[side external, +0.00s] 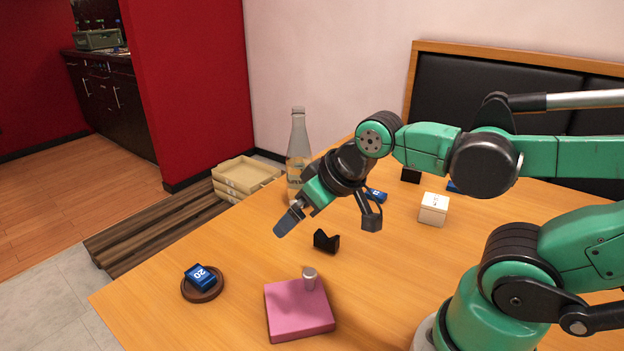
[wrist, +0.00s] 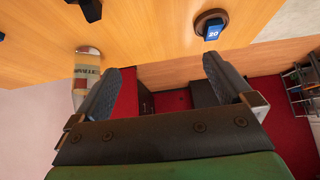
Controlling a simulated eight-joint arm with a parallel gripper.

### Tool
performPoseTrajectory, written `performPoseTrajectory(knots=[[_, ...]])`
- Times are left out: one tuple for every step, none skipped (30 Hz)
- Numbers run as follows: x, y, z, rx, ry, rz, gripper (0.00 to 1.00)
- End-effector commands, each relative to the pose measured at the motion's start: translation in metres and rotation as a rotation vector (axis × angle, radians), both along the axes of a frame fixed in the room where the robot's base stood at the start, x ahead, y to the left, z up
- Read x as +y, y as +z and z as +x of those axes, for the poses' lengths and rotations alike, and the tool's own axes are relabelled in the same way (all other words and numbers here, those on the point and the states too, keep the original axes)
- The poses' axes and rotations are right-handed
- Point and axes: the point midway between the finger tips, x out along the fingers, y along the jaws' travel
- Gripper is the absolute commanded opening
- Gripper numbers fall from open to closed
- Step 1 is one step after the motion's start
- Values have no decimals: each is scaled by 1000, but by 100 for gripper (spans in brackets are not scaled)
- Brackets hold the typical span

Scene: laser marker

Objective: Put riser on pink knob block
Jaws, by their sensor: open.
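A small black notched block (side external: 326,242), which seems to be the riser, stands on the table near the middle in the side view. The pink block (side external: 298,312) lies flat on the table in front of it, with a silver knob (side external: 309,279) standing up at its back edge. The black block and the pink block are apart. My gripper (side external: 289,219) is above the table, left of and higher than the black block. In the wrist view my gripper (wrist: 160,75) has its fingers wide apart with nothing between them. The pink block is not visible there.
A blue block marked 20 (side external: 200,277) rests on a round brown coaster (side external: 187,293) at the left. A bottle (side external: 299,150) stands close behind my gripper. A white box (side external: 433,209) and a small blue item (side external: 376,195) are farther back. Table around the pink block is clear.

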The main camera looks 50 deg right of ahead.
Motion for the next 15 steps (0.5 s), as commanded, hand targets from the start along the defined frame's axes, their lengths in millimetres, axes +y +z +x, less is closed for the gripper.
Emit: performPoseTrajectory(knots=[[-3,1,2,2,-11,0,100],[-5,3,3,4,-23,0,100],[-10,6,7,8,-45,2,100],[-16,8,11,12,-69,3,100],[-23,11,16,17,-99,4,100],[-34,16,23,25,-146,9,100],[-45,19,29,32,-186,11,100],[-56,22,35,40,-230,14,100],[-74,26,43,49,-293,19,100],[-88,27,49,58,-341,22,100],[-102,29,54,66,-389,27,100],[-122,30,61,76,-451,34,100],[-138,29,65,83,-499,39,100],[-154,29,68,91,-547,43,100],[-176,27,71,99,-610,50,100]])
